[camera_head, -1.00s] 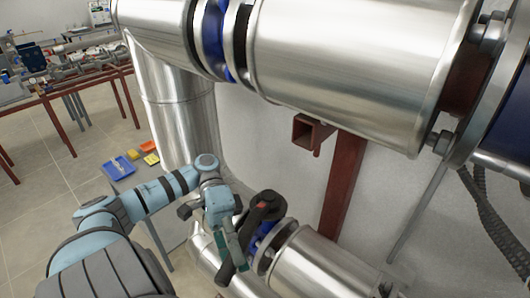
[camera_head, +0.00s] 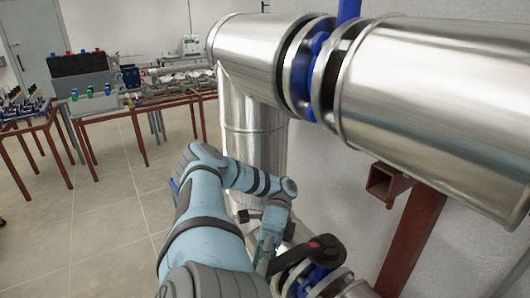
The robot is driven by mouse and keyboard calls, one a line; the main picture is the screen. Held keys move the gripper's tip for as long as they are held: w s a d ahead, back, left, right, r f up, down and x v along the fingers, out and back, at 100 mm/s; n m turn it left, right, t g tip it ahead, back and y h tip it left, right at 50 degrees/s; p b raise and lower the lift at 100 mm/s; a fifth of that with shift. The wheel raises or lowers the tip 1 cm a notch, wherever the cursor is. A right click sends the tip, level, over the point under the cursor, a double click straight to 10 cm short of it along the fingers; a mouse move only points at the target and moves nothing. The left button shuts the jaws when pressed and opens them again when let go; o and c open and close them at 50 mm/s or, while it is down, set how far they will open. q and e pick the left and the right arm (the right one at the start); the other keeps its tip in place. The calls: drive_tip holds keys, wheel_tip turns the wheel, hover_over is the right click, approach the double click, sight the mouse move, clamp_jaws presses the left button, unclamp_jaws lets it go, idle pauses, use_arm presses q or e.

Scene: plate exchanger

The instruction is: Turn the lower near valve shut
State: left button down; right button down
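The lower near valve shows at the bottom centre, with a blue body (camera_head: 312,278) between steel pipe flanges. Its black lever handle (camera_head: 296,256) has a red mark near the pivot and points down-left in the picture. My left gripper (camera_head: 267,262) is at the outer end of this lever, on its left side. Its fingers are small and partly hidden, so I cannot tell whether they are open, shut or touching the lever. My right gripper is out of view.
A large steel pipe (camera_head: 430,100) crosses the upper right and joins a vertical pipe (camera_head: 255,130). A red-brown support post (camera_head: 410,235) stands right of the valve. Work tables (camera_head: 145,106) with equipment stand far left. The tiled floor between is mostly clear.

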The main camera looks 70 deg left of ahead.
use_arm(q)
drive_tip(key=c, duration=1.4)
unclamp_jaws()
drive_tip(key=shift+a, duration=0.15)
drive_tip(key=shift+c, duration=0.2)
drive_tip(key=shift+s, duration=0.1)
